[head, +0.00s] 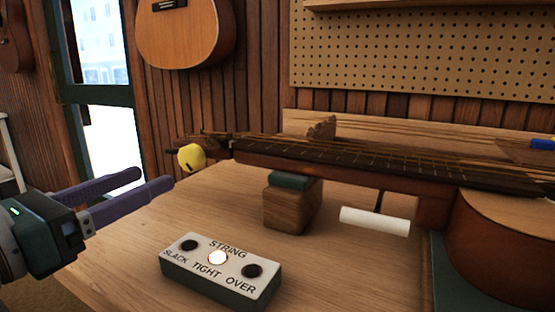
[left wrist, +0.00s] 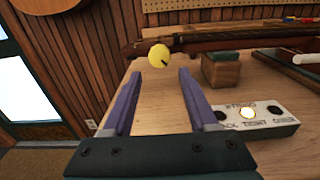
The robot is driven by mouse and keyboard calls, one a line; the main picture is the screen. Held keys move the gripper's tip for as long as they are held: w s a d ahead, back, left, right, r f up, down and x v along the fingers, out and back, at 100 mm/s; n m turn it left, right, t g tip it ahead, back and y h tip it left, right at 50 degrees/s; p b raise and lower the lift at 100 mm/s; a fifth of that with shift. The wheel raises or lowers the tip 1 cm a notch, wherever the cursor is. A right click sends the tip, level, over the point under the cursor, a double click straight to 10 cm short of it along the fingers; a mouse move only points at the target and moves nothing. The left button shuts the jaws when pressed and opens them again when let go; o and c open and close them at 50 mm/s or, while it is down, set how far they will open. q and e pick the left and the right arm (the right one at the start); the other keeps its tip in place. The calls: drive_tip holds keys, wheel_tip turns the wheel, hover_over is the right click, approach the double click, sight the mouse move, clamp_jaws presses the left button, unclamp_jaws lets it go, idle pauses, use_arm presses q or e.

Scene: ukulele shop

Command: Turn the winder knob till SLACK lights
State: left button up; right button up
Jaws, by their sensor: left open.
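The yellow winder knob (head: 191,157) sits at the headstock end of the ukulele (head: 350,165), with a dark mark on its face. It also shows in the left wrist view (left wrist: 158,54), ahead of and between my fingers. My left gripper (head: 157,181) is open and empty, its purple fingers pointing at the knob from the left with a gap left between. The indicator box (head: 215,282) lies on the bench, labelled STRING, SLACK, TIGHT and OVER. Its middle lamp, TIGHT (head: 218,258), is lit; the SLACK lamp (head: 189,245) and OVER lamp (head: 252,271) are dark. My right gripper is not in view.
A wooden block with a green pad (head: 292,205) supports the neck. A white cylinder (head: 375,221) lies under the neck to the right. The bench top (head: 130,245) is clear between my left gripper and the box. A pegboard (head: 420,50) hangs behind.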

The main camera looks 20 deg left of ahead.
sight(185, 162)
use_arm(q)
drive_tip(key=w, duration=0.5)
drive_tip(key=w+p, duration=0.1)
drive_tip(key=w, duration=0.1)
drive_tip(key=shift+w+d, duration=0.15)
drive_tip(key=shift+d, duration=0.15)
clamp_jaws()
